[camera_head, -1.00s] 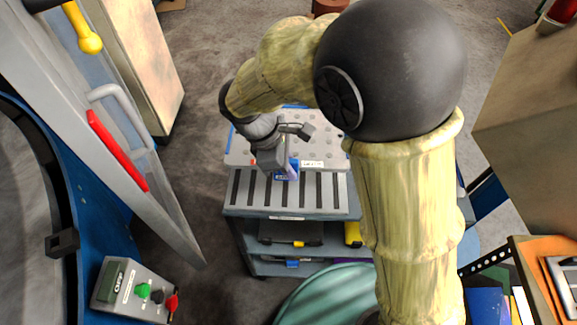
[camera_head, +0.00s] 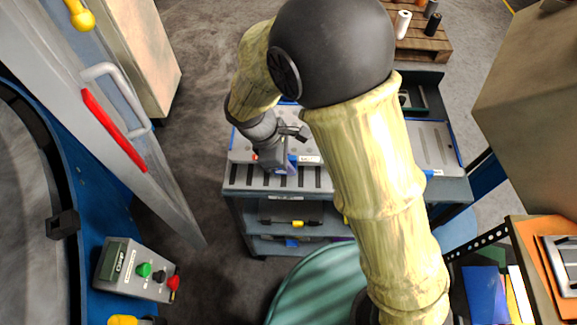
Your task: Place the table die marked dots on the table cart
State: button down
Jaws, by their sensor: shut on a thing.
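My gripper (camera_head: 283,164) is over the left part of the table cart (camera_head: 245,196), where a pale perforated plate meets a slotted strip. It is shut on a small blue die (camera_head: 292,165), mostly hidden by the gripper. I cannot read the die's mark, nor tell whether it touches the cart's top. My arm covers the middle of the cart.
A light panel (camera_head: 432,148) lies on the cart's right part. A control box (camera_head: 138,270) with coloured buttons stands at lower left, below an open machine door (camera_head: 120,120). A green round-edged thing (camera_head: 315,285) is in front of the cart. A pallet (camera_head: 425,40) stands behind.

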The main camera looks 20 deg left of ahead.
jog(key=shift+f, duration=1.55)
jog(key=c, duration=1.4)
grip_release()
jog(key=v, duration=1.2)
jog(key=shift+s+a, duration=0.1)
